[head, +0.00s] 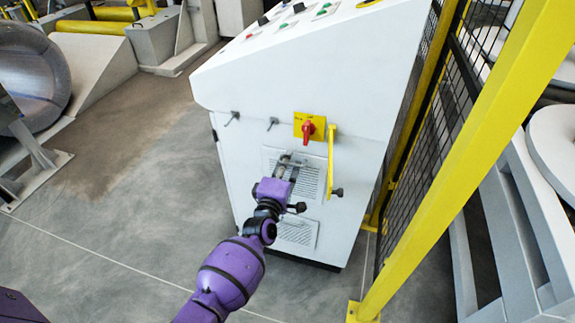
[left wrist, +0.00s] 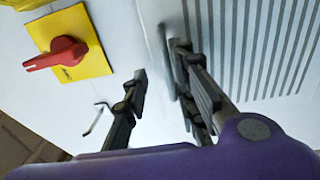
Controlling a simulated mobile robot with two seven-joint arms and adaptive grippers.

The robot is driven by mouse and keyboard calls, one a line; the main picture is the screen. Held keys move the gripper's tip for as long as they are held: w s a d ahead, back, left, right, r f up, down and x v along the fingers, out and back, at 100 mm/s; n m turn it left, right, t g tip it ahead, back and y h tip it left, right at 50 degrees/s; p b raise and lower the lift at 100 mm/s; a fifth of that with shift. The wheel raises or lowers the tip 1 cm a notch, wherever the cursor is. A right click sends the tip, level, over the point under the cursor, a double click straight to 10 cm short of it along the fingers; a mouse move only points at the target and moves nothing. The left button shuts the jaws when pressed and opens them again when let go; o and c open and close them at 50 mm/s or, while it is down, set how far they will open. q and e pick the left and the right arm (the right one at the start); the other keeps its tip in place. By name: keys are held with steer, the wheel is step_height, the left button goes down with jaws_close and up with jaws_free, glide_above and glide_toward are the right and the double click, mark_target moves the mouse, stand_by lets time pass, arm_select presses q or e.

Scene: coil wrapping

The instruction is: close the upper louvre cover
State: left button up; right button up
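The upper louvre cover (head: 312,182) is a pale slatted panel on the front of a white cabinet, below the red switch. Its slats and edge fill the upper right of the left wrist view (left wrist: 262,45). I cannot tell how far it stands from the cabinet face. My left gripper (head: 290,160) is in front of the cover's upper left part and hides some of it. In the left wrist view its fingers (left wrist: 160,62) are apart, with a thin grey upright bar (left wrist: 168,62) close by the right finger. No grip on it shows. My right gripper is out of view.
The white cabinet (head: 240,165) carries a red rotary switch on a yellow plate (head: 307,127), a yellow bar handle (head: 331,160) and small black latches. A lower louvre panel (head: 297,231) sits beneath. A yellow-framed mesh fence (head: 465,150) stands right. Floor is clear at left.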

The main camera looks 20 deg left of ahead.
arm_select(q)
steer(key=shift+s+d+f, duration=0.1)
steer(key=s, duration=1.2)
steer(key=shift+a+f, duration=0.2)
steer(key=shift+f, duration=0.05)
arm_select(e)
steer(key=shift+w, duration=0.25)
arm_select(q)
steer(key=s+d+f+m+g+h+p, duration=0.2)
steer(key=s+f+m+g+p, duration=0.25)
steer(key=s+m, duration=1)
steer(key=s+a+m+g+y+p, duration=0.1)
steer(key=s+a+g+p, duration=0.1)
steer(key=s, duration=1)
steer(key=s+a+f+m+g+y+p, duration=0.1)
steer(key=s+a+m+g+p, duration=0.1)
steer(key=s, duration=1.1)
steer(key=shift+s+a+g+p, duration=0.15)
steer(key=shift+g+p, duration=0.6)
steer(key=shift+p, duration=0.4)
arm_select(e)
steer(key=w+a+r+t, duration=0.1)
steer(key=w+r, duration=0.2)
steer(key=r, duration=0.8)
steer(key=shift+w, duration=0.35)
